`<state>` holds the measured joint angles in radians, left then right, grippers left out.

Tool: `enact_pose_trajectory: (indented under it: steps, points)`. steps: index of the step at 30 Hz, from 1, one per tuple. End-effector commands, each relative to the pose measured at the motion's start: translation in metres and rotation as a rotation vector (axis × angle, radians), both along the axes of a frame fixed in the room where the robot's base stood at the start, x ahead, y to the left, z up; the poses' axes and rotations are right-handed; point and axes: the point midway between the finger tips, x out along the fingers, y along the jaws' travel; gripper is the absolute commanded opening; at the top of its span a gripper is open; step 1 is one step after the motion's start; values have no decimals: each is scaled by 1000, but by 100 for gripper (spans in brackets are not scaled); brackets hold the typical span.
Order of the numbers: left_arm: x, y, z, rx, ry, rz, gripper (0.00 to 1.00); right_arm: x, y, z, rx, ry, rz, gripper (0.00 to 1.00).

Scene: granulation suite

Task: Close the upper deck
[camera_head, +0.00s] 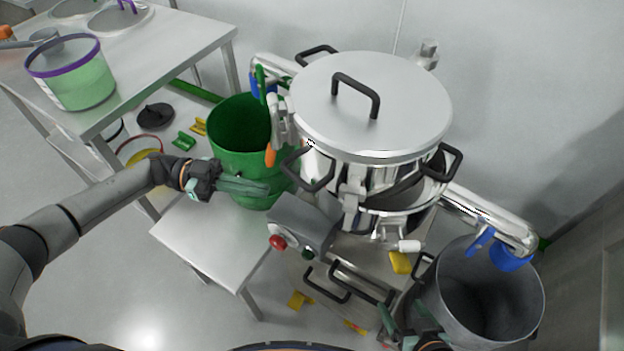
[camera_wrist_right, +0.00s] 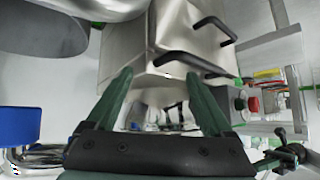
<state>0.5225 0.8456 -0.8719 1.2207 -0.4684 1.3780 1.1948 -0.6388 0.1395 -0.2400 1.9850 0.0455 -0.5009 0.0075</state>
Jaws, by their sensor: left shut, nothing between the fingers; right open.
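The round steel sifter has a flat lid (camera_head: 410,85) with a black handle on top. Under the lid is the upper deck (camera_head: 325,165), with black side handles. A dark gap (camera_head: 405,190) shows between it and the lower ring (camera_head: 385,222) on the right side. A latch (camera_head: 352,190) hangs at the front. My left gripper (camera_head: 268,188) is shut and empty in front of the green bucket, left of the sifter; whether it touches the bucket is unclear. My right gripper (camera_wrist_right: 158,80) is open and empty, low by the grey bin, facing the sifter's base (camera_wrist_right: 180,35) and its black handles.
A green bucket (camera_head: 225,135) stands left of the sifter, a grey bin (camera_head: 485,300) at the right. A control box with a red button (camera_head: 277,242) sits at the front. A steel table (camera_head: 190,50) is at the far left, and a low stand (camera_head: 200,240) is below my left arm.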

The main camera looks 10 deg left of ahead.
Motion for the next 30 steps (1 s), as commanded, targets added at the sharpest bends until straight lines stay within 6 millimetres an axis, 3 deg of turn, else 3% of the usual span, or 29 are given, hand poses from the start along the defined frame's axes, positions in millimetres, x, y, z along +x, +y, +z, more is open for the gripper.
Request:
enact_pose_trajectory:
  steps: [5, 18, 24, 30]
  points:
    - [-2, -25, 3, -5, 2, -6, 0, -1, -3, 4, -3, 1, -6, 86]
    - [-4, -114, 2, -5, 0, -3, 0, -3, -9, 11, -10, -4, -19, 86]
    - [-5, -133, 1, -4, -1, -2, 0, -3, -10, 13, -11, -7, -22, 86]
    - [-5, -138, 0, -3, -1, -1, 0, -3, -11, 12, -11, -6, -21, 86]
